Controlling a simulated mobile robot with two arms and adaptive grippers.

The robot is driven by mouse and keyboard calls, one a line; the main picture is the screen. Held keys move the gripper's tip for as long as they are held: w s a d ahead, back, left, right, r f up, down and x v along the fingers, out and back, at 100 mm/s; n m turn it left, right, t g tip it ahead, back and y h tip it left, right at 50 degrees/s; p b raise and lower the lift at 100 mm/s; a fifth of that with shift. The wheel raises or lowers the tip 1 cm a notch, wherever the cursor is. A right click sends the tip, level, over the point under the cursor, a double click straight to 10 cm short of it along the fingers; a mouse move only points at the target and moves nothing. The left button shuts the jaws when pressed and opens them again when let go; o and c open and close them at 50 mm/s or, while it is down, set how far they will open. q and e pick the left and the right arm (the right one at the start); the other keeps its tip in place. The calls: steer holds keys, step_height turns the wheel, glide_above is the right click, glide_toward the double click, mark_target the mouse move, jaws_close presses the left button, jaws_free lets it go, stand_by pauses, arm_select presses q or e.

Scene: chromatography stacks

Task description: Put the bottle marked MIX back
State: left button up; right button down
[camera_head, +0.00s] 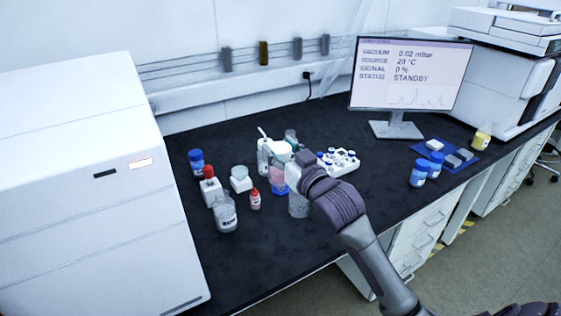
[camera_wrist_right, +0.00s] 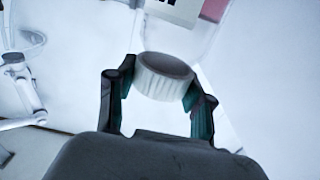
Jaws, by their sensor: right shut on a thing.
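My right gripper (camera_wrist_right: 158,95) is shut on the ribbed white cap of a clear bottle (camera_wrist_right: 165,75). In the right wrist view the bottle's clear body extends past the cap to the top edge. Part of a white label with black marks shows there, but the word is cut off. In the head view my right gripper (camera_head: 292,172) is among the bottles at the middle of the bench and is mostly hidden by my wrist. A clear bottle body (camera_head: 298,206) shows just below it. I cannot tell whether its base touches the bench. My left gripper is not in view.
A pink-filled bottle (camera_head: 277,178) stands close to the gripper. A white vial rack (camera_head: 340,162) is just right of it. Several bottles, including a clear one (camera_head: 225,213), stand left. Blue-capped bottles (camera_head: 418,173) and a blue mat (camera_head: 468,167) lie right. The front bench (camera_head: 255,262) is clear.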

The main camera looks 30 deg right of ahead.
mark_target(280, 172)
step_height(280, 172, down, 7)
steer(key=shift+r, duration=0.15)
steer(key=shift+a, duration=0.1)
